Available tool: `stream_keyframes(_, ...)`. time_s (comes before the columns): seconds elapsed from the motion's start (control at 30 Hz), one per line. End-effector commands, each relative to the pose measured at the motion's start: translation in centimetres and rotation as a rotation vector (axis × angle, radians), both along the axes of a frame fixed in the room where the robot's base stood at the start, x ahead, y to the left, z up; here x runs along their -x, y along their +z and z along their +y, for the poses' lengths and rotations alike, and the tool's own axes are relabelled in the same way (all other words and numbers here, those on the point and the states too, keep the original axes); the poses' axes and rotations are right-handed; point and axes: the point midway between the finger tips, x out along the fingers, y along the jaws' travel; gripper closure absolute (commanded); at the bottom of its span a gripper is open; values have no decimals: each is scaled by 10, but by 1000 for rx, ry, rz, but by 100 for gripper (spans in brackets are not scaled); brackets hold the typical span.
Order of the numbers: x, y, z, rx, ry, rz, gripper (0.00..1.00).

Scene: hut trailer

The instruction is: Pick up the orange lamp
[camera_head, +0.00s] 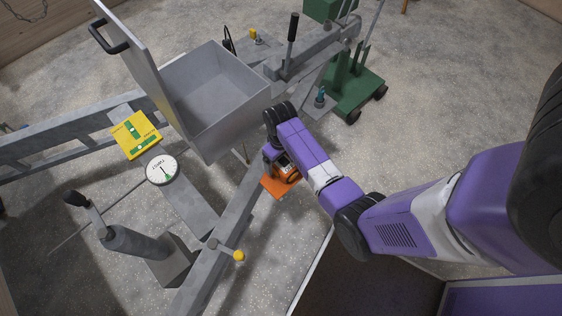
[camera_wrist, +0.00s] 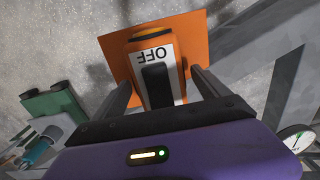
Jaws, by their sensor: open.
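The orange lamp (camera_head: 279,187) shows in the head view below my gripper, beside the grey trailer beam; my gripper and arm hide part of it. In the wrist view the lamp (camera_wrist: 184,78) has a white label reading OFF, a black part in front of it and a flat orange plate behind. My gripper (camera_wrist: 160,85) is open, with one finger on each side of the lamp's body. The gripper (camera_head: 281,166) is also in the head view, pointing down at the lamp. I cannot tell whether the fingers touch it.
An open grey metal box (camera_head: 215,95) stands close to the left of my arm. A grey jack (camera_head: 135,243) stands front left. A green wheeled cart (camera_head: 355,88) is behind.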

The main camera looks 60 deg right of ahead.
Motion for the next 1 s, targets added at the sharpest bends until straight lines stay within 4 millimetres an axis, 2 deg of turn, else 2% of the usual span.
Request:
stream_keyframes(0.1, 0, -17, 1, -2, -1, 2, 15)
stream_keyframes(0.2, 0, -26, 1, 0, 0, 0, 15)
stream_keyframes(0.5, -1, -29, 1, 2, 0, -2, 17)
stream_keyframes(0.87, 0, -29, 1, 2, 0, -2, 87)
stream_keyframes(0.9, -1, -29, 1, 2, 0, -2, 92)
stream_keyframes(1.0, -1, -29, 1, 2, 0, -2, 92)
